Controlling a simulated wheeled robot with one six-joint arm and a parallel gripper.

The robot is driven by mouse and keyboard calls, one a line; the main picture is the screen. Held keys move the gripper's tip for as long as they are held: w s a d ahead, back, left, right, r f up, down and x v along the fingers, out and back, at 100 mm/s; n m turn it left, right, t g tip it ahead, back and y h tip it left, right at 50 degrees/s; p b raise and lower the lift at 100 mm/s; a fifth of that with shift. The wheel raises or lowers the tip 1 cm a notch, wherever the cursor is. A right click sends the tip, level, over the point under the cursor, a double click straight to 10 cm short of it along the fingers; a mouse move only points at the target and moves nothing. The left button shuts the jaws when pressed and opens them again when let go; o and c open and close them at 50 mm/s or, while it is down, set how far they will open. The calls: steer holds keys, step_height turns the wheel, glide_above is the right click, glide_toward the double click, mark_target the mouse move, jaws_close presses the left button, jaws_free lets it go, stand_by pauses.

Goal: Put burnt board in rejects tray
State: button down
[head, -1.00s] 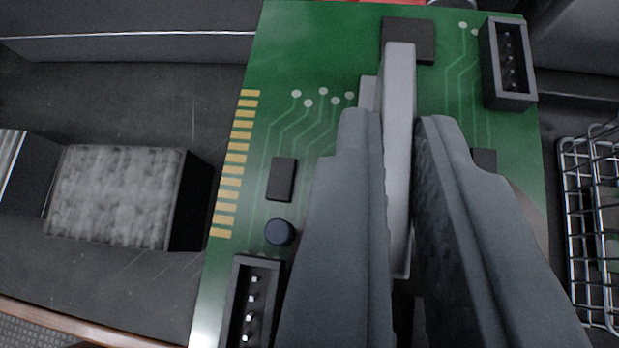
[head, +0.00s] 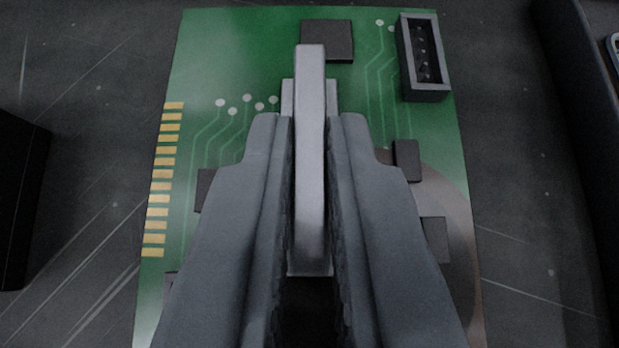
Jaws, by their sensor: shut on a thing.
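The burnt board (head: 235,60) is a green circuit board with gold edge contacts on its left, black chips and a black socket at the top right. A brown-grey scorched patch (head: 462,255) shows at its lower right, partly hidden by my gripper. My gripper (head: 306,118) is over the middle of the board, shut on the upright grey bar (head: 311,150) that stands on it. The fingers hide the board's lower middle. No rejects tray can be made out for certain.
A dark, scratched surface (head: 530,200) lies below the board, and the gap between them cannot be judged. A dark block-like thing (head: 20,190) is at the left edge. A dark raised edge (head: 590,170) runs along the right.

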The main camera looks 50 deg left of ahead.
steer(key=shift+f, duration=0.1)
steer(key=c, duration=1.5)
jaws_free()
steer(key=shift+s+d+r, duration=0.1)
steer(key=shift+d+r, duration=0.1)
steer(key=shift+r, duration=0.1)
steer(key=v, duration=1.1)
steer(key=shift+s+d+r, duration=0.1)
steer(key=shift+s+d, duration=0.05)
